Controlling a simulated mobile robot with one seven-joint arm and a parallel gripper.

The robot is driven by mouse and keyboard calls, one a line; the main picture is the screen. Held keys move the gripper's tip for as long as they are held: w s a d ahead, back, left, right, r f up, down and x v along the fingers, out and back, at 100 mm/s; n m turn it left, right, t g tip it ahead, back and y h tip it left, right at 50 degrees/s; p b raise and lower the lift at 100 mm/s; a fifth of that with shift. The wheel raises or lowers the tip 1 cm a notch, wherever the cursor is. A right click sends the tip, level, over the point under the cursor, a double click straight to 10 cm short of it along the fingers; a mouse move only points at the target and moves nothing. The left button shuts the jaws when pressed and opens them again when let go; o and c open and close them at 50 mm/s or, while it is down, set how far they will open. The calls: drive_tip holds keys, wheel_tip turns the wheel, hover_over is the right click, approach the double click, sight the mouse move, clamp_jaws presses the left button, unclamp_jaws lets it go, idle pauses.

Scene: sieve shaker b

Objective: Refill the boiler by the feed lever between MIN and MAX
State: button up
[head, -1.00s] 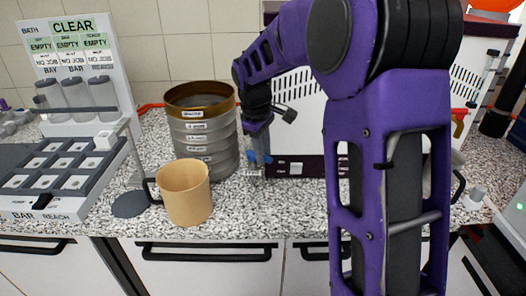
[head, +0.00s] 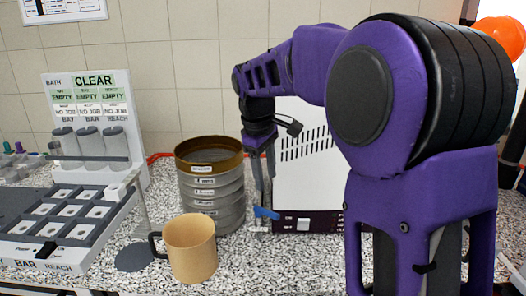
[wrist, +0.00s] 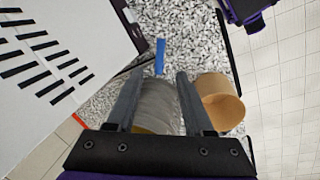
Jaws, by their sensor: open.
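The white cabinet (head: 305,165) with vent slots and a dark lower panel stands behind my gripper; I cannot tell if it is the boiler. A small blue lever (head: 266,213) sticks out at its lower left front. In the wrist view the blue lever (wrist: 160,56) lies beyond the fingertips, between their lines. My gripper (head: 266,190) points down just above the lever, open and empty, apart from it. Both fingers of my gripper (wrist: 154,74) show spread in the wrist view. No MIN or MAX mark is readable, and my arm hides the cabinet's right side.
A stack of sieves (head: 212,190) stands close left of my gripper. A tan mug (head: 191,248) stands in front of it. A rack (head: 88,125) with jars and a tray (head: 70,218) are at left. Bare speckled counter (head: 275,262) lies in front of the lever.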

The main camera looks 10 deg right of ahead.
wheel_tip(320, 180, up, 6)
drive_tip(key=shift+s+a, duration=0.4)
drive_tip(key=shift+f, duration=0.15)
drive_tip(key=shift+c, duration=0.9)
drive_tip(key=shift+n+g+y, duration=0.3)
drive_tip(key=shift+g+y, duration=0.5)
drive_tip(key=f, duration=0.5)
drive_tip(key=w+f, duration=0.1)
drive_tip(key=f, duration=0.2)
drive_tip(key=shift+d, duration=0.4)
clamp_jaws()
wheel_tip(320, 180, down, 10)
drive_tip(key=b, duration=0.6)
drive_tip(key=shift+r, duration=0.15)
